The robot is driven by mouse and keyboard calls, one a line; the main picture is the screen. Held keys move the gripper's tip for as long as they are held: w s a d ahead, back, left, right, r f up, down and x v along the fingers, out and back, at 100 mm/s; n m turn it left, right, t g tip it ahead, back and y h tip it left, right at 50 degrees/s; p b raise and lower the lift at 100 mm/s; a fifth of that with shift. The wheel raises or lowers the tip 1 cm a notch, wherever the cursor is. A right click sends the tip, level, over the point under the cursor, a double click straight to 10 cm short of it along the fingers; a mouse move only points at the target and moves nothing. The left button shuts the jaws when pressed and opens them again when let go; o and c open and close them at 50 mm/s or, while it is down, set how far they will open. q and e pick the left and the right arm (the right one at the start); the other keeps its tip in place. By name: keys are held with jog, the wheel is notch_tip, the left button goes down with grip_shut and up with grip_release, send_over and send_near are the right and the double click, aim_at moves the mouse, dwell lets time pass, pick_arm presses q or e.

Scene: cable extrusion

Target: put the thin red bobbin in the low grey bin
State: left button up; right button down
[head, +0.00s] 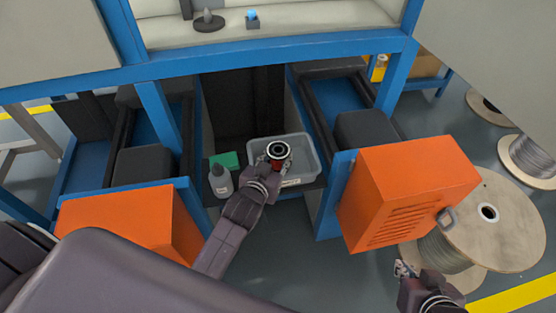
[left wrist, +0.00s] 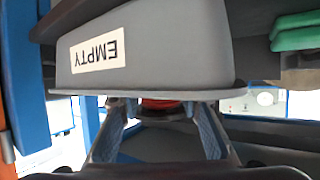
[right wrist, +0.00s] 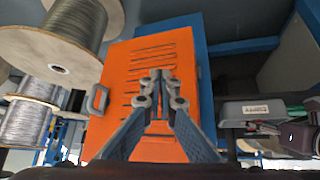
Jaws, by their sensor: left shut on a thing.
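The low grey bin (head: 312,157) stands on a dark shelf under the blue frame in the head view. Its EMPTY label faces me and its wall fills the top of the left wrist view (left wrist: 180,60). My left gripper (head: 275,164) is shut on the thin red bobbin (head: 277,163), whose dark and pale ring end faces up over the bin's front-left part. In the left wrist view the red bobbin (left wrist: 162,103) shows between the fingers, partly hidden by the bin's rim. My right gripper (head: 403,268) is shut and empty, far right of the bin.
Large wooden spools (head: 490,235) stand at right.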

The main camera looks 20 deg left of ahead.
pick_arm(q)
jog(key=shift+f, duration=0.3)
pick_arm(e)
jog(key=shift+w+a+r, duration=0.2)
jog(key=shift+w+r, duration=0.15)
jog(key=shift+w, duration=0.25)
pick_arm(q)
jog(key=shift+f, duration=0.1)
pick_arm(e)
jog(key=shift+w, duration=0.1)
pick_arm(q)
jog(key=o, duration=1.2)
jog(key=shift+c, duration=0.2)
pick_arm(e)
jog(key=shift+r+t, duration=0.1)
jog(key=shift+t, duration=0.2)
